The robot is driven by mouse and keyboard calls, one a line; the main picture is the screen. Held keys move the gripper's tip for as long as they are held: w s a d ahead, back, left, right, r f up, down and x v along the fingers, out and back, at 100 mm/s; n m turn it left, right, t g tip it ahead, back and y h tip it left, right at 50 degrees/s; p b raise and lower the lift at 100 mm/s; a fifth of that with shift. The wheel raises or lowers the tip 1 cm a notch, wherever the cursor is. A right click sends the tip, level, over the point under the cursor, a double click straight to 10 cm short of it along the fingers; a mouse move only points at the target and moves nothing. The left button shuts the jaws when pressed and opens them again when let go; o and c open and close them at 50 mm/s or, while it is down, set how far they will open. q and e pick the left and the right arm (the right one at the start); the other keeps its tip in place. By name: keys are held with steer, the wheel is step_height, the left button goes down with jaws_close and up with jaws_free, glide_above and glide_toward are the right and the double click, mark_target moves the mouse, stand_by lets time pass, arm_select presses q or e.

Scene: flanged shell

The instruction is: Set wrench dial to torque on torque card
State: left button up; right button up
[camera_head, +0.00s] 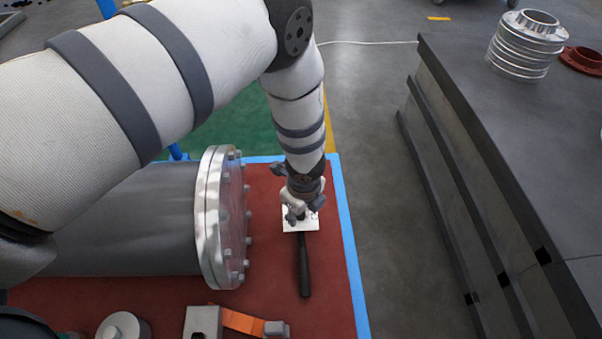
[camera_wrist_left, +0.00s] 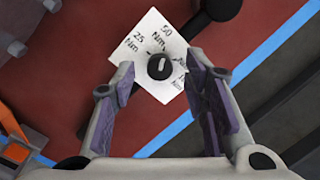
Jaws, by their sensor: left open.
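The wrench shows in the head view as a black handle (camera_head: 303,270) lying on the red surface. A white square plate (camera_head: 299,224) lies at its far end. In the left wrist view the plate (camera_wrist_left: 148,45) reads "25 Nm" and "50 Nm"; other markings are partly hidden by a finger. A round black dial (camera_wrist_left: 159,67) with a light pointer mark sits on it. My left gripper (camera_head: 303,211) is over the plate, its open fingers (camera_wrist_left: 165,92) on either side of the dial, with a gap. No separate torque card is identifiable. My right gripper is not in view.
An orange-handled tool (camera_head: 243,321) and a round metal part (camera_head: 122,326) lie at the front. A dark bench (camera_head: 500,130) is at right, with a ribbed metal part (camera_head: 527,45) on it.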

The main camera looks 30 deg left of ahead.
mark_target(302, 226)
arm_select(q)
step_height(302, 226, up, 11)
steer(key=s+d, duration=0.1)
steer(key=shift+s+d, duration=0.15)
